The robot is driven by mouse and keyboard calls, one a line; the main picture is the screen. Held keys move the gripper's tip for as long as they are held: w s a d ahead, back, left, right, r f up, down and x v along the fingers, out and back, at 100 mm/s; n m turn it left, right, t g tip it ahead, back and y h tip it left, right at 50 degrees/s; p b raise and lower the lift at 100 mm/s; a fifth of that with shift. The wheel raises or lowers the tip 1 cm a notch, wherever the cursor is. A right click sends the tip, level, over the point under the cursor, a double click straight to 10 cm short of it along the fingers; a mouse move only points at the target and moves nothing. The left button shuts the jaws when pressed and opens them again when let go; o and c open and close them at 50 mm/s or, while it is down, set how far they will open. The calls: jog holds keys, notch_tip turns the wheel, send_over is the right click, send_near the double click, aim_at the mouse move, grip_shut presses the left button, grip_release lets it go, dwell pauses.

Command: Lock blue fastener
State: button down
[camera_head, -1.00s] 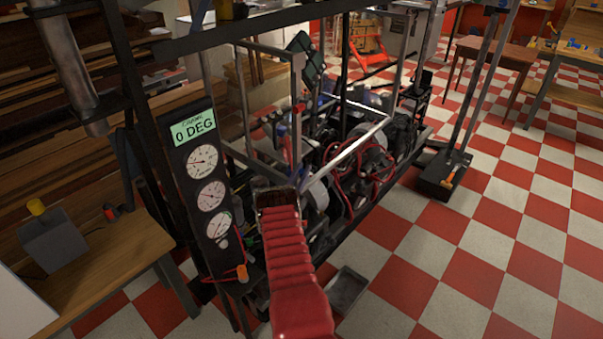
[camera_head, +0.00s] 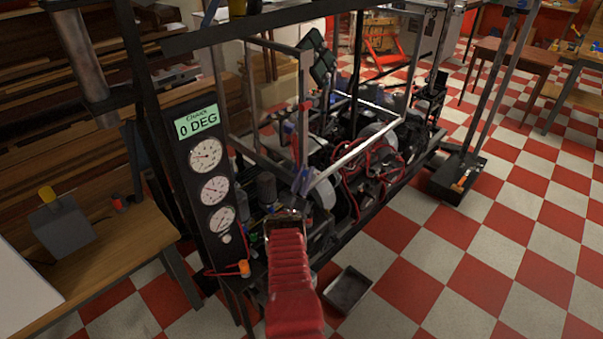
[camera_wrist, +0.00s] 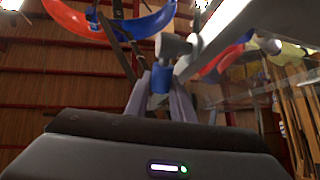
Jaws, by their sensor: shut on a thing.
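The blue fastener (camera_wrist: 160,79) shows in the wrist view as a small blue cylinder below a rounded grey metal part. My gripper (camera_wrist: 160,97) has its two grey fingers on either side of the blue piece and is shut on it. In the head view my red-sleeved arm (camera_head: 288,285) reaches up to the near end of the dark machine frame. Whether the fastener is locked cannot be told.
A gauge panel (camera_head: 208,180) reading 0 DEG stands left of my arm. Metal frame bars (camera_head: 352,148) and red cables (camera_head: 368,170) lie beyond it. A grey tray (camera_head: 348,291) sits on the floor. A wooden bench (camera_head: 110,255) is at left.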

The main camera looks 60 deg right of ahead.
jog(key=shift+w+a+f, duration=0.15)
jog(key=shift+a, duration=0.05)
jog(key=c, duration=1.8)
grip_release()
jog(key=shift+v, duration=3.75)
jog(key=shift+c, duration=0.5)
